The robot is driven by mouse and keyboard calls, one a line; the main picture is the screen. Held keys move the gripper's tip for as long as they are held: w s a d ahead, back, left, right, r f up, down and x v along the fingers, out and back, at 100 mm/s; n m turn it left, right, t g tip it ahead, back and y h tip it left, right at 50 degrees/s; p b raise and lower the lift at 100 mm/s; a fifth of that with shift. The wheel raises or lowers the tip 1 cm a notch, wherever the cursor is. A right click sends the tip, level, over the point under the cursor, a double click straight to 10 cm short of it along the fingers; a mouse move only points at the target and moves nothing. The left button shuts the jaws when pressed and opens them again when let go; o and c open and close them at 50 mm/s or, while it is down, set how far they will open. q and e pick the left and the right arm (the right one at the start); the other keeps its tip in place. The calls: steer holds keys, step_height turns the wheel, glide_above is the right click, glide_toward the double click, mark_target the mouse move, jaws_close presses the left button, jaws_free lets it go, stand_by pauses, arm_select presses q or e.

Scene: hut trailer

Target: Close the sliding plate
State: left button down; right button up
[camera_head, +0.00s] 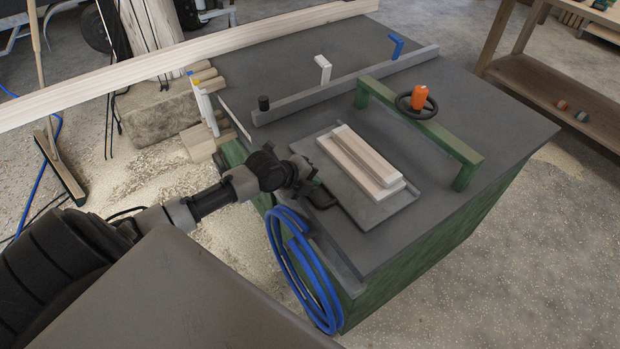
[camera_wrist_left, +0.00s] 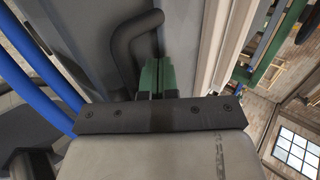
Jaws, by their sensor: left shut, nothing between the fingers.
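The sliding plate (camera_head: 349,201) is a flat grey sheet on the dark table top, with two pale wooden boards (camera_head: 362,162) lying on it. A dark bent handle (camera_head: 321,198) stands at its near left edge; it also shows in the left wrist view (camera_wrist_left: 124,45). My left gripper (camera_head: 312,178) is at this handle, with its green fingertips (camera_wrist_left: 156,78) shut and empty right beside the bar. Whether they touch the bar I cannot tell. My right gripper is not in view.
A green bridge with a black wheel and orange knob (camera_head: 420,95) spans the table beyond the plate. A grey fence (camera_head: 345,85) runs behind. A blue hose coil (camera_head: 298,270) hangs at the near edge. The table's right side is clear.

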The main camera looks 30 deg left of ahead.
mark_target(365, 153)
arm_select(q)
steer(key=shift+w+d+b, duration=0.2)
steer(key=shift+w+b, duration=0.15)
steer(key=shift+w, duration=0.15)
steer(key=w+d+b, duration=0.2)
steer(key=w, duration=0.2)
steer(key=w+d+b, duration=0.2)
steer(key=w+b, duration=0.1)
steer(key=w, duration=0.2)
steer(key=w+d+b, duration=0.2)
steer(key=w+b, duration=0.1)
steer(key=w, duration=0.2)
steer(key=shift+f, duration=0.15)
steer(key=shift+w+d, duration=0.15)
steer(key=shift+w, duration=0.35)
steer(key=shift+r, duration=0.2)
steer(key=shift+r, duration=0.1)
